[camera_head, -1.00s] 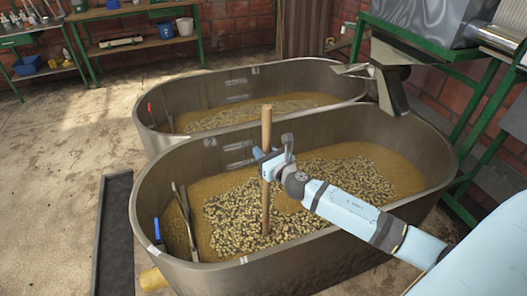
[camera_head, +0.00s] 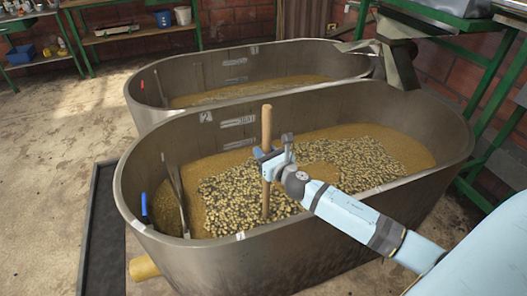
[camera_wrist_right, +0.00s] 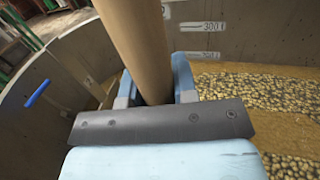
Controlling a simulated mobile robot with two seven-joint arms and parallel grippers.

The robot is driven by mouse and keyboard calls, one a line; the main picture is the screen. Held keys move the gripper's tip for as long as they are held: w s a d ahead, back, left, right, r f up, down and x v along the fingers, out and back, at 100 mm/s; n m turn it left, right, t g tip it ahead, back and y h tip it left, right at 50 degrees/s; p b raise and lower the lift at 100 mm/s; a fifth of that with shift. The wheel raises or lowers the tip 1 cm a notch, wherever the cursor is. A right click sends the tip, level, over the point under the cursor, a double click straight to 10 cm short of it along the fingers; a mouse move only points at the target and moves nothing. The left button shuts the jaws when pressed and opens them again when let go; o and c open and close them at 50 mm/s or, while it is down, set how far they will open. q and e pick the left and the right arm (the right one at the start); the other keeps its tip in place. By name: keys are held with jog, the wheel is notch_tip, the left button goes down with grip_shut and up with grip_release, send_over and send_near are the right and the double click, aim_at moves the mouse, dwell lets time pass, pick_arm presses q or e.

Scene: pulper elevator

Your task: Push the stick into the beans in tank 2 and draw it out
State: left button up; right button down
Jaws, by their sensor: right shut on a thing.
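The near tank (camera_head: 150,250) is a grey metal tub marked 2, holding pale beans (camera_head: 235,190) in brownish liquid. A wooden stick (camera_head: 266,125) stands nearly upright inside it, its lower end hidden in the beans. My right gripper (camera_head: 267,164) is shut around the stick's middle, above the beans. In the right wrist view the stick (camera_wrist_right: 140,45) runs between the two blue fingers (camera_wrist_right: 153,85). My left gripper is not in view.
A second tank (camera_head: 150,117) with similar contents stands behind. A blue-handled tool (camera_head: 144,205) leans at the near tank's left end. A metal chute (camera_head: 398,62) is at the back right. A dark floor channel (camera_head: 100,240) and yellow pipe (camera_head: 144,267) lie at left.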

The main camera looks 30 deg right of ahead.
notch_tip(320, 180, up, 8)
jog(key=p, duration=0.9)
jog(key=shift+r, duration=0.15)
notch_tip(320, 180, up, 35)
jog(key=p, duration=2)
send_over(270, 135)
jog(key=w, duration=0.3)
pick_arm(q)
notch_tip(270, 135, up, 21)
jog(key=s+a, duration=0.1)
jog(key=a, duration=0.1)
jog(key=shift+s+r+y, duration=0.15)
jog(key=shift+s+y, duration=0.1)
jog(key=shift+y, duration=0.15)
pick_arm(e)
jog(key=shift+a, duration=0.1)
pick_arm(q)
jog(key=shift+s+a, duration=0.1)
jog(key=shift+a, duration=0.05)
pick_arm(e)
jog(key=shift+s+f, duration=0.1)
jog(key=shift+f, duration=0.1)
